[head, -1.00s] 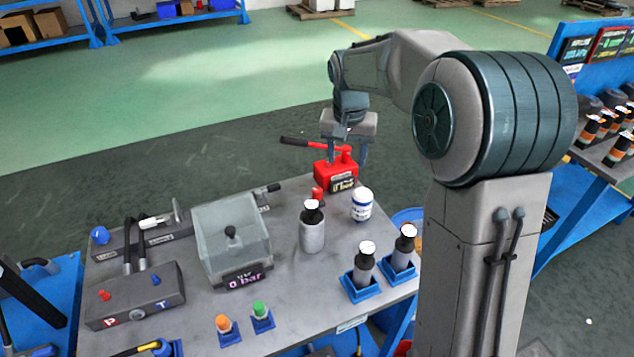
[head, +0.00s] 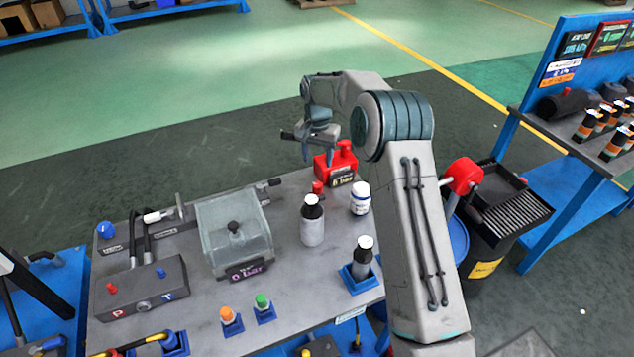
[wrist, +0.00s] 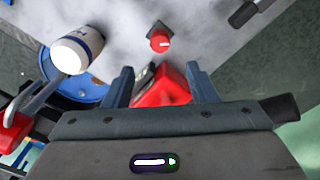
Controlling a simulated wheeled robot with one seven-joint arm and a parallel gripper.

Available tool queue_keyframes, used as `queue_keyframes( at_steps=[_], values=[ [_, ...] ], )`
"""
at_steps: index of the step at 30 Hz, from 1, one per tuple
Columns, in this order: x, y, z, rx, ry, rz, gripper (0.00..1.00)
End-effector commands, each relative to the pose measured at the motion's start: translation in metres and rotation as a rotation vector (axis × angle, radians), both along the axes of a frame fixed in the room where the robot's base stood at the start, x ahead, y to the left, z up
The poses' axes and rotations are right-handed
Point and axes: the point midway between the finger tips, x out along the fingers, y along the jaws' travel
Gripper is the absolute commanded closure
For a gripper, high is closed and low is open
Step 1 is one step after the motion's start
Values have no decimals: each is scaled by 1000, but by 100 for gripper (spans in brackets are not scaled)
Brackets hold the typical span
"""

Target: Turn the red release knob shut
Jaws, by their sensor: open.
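The red release knob (head: 317,187) is a small red cap on the bench, just in front of the red pump body (head: 336,168) with its "0 bar" display. My gripper (head: 318,158) is over the pump, pointing down. In the wrist view its two fingers (wrist: 160,86) are spread apart with the red pump body (wrist: 172,86) showing between and below them. The knob lies beyond the fingertips, apart from them. Nothing is held.
A white capped bottle (head: 361,198) and a grey bottle with black neck (head: 312,222) stand close to the knob. A clear-covered box (head: 233,235) stands left. A black bin (head: 505,215) stands right of the bench.

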Motion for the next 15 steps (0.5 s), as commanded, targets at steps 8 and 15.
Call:
queue_keyframes(
  at_steps=[8, 15],
  values=[
    [-1, 0, -59, 0, 5, 1, 48],
    [-1, 0, -96, 0, 3, 0, 48]
  ],
)
